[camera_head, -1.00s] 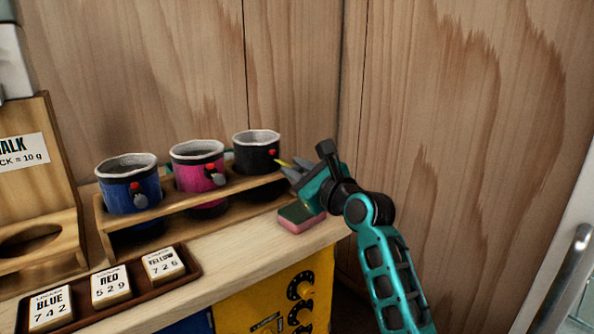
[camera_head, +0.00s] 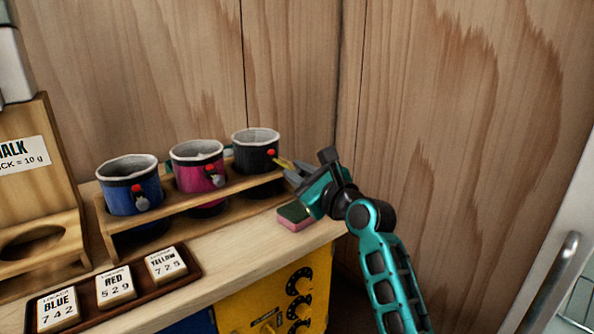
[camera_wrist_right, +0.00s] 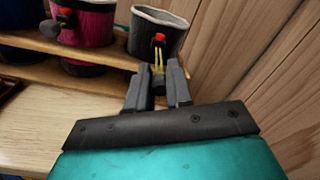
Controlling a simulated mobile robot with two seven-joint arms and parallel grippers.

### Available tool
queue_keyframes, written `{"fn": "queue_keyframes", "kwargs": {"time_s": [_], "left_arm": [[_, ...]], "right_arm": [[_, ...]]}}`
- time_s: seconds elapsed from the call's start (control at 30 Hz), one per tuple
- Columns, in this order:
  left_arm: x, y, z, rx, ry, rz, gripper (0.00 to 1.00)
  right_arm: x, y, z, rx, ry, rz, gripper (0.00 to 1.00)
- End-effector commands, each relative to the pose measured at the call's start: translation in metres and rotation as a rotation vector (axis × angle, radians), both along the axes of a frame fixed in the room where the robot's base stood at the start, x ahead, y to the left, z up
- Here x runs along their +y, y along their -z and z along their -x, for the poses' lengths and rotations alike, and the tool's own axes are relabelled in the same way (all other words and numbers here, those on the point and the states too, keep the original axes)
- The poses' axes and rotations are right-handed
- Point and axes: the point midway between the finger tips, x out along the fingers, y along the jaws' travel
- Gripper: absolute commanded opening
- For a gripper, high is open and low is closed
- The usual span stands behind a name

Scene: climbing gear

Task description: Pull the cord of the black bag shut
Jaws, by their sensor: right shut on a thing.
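The black bag (camera_head: 253,159) stands upright at the right end of the wooden rack, its pale-rimmed mouth wide open. It also shows in the right wrist view (camera_wrist_right: 153,36). A red toggle (camera_wrist_right: 159,39) sits on its front. A yellow cord (camera_wrist_right: 158,60) runs in two strands from the toggle to a small dark end piece (camera_wrist_right: 158,85) between my right fingers. My right gripper (camera_head: 291,171) is shut on this cord end, a little to the right of the bag and apart from it. My left gripper is not in view.
The blue bag (camera_head: 134,190) and pink bag (camera_head: 199,174) stand in the same rack (camera_head: 190,213). A green-and-pink sponge (camera_head: 293,218) lies below my right gripper near the counter's right edge. A tray (camera_head: 197,272) of number tiles lies in front. Wooden walls stand close behind.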

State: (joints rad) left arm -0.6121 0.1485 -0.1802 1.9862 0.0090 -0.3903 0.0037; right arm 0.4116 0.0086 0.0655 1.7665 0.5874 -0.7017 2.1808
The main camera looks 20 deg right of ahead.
Motion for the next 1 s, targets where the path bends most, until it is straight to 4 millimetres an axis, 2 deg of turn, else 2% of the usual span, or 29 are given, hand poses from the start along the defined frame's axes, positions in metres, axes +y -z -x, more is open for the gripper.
{"fn": "queue_keyframes", "kwargs": {"time_s": [0.07, 0.3, 0.63, 0.77, 1.0], "left_arm": [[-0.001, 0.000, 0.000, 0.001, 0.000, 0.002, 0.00], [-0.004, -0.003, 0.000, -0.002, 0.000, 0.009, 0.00], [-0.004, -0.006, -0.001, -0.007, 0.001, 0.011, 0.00], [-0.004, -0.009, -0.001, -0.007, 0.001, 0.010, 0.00], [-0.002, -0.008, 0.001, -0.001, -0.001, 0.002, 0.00]], "right_arm": [[-0.002, 0.000, 0.000, 0.001, 0.004, 0.002, 0.24], [-0.002, 0.000, 0.000, 0.000, 0.003, 0.002, 0.47], [-0.003, 0.000, 0.005, 0.001, 0.003, 0.001, 0.47], [-0.007, 0.000, 0.019, 0.003, 0.004, 0.001, 0.47], [-0.022, 0.000, 0.068, 0.002, 0.004, 0.002, 0.47]]}}
